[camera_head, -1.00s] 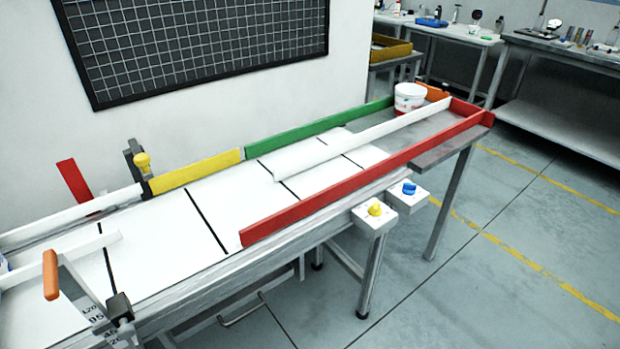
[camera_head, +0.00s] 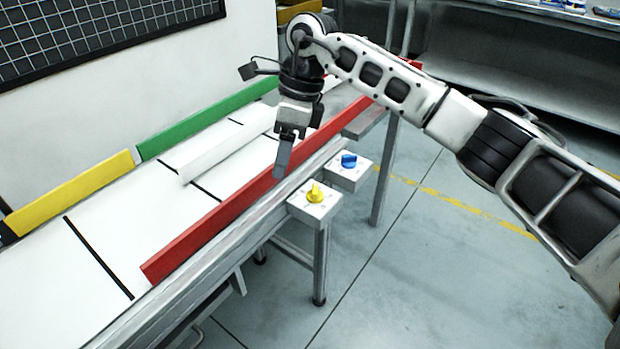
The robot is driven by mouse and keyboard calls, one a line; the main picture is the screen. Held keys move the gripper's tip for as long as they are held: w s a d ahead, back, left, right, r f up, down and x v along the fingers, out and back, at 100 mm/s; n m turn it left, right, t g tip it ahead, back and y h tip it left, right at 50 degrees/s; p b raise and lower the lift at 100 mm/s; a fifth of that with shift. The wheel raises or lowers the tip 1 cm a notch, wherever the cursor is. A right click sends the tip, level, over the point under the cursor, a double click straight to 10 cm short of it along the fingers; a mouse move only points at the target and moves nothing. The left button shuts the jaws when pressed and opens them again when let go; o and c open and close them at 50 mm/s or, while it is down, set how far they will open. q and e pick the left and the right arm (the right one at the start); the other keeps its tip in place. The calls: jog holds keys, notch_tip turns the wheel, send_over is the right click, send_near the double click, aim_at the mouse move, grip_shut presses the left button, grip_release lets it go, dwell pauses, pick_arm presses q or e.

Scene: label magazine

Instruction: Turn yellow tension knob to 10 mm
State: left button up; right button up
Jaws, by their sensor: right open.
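The yellow knob (camera_head: 315,194) sits on top of a white box (camera_head: 313,210) at the front side of the conveyor table. Marks around the knob are too small to read. My right gripper (camera_head: 283,162) points down above the red rail, to the upper left of the yellow knob and apart from it. It is open, with nothing seen between its fingers. One finger largely hides the other. My left gripper is out of view.
A blue knob (camera_head: 348,160) sits on a second white box (camera_head: 348,176) just behind the yellow one. The long red rail (camera_head: 220,231) runs along the table's front edge. Yellow (camera_head: 75,190) and green (camera_head: 205,120) rails line the far side. Open floor lies right of the boxes.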

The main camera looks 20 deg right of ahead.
jog(key=w+d+r+h, duration=0.3)
jog(key=d+r, duration=0.1)
jog(key=d, duration=0.3)
send_near(315, 188)
jog(key=shift+m+t, duration=0.3)
jog(key=shift+t, duration=0.1)
jog(key=f, duration=0.8)
jog(key=shift+s+a+f+p, duration=0.1)
jog(key=shift+s+f+p, duration=0.2)
jog(key=shift+s, duration=0.05)
jog(key=c, duration=1)
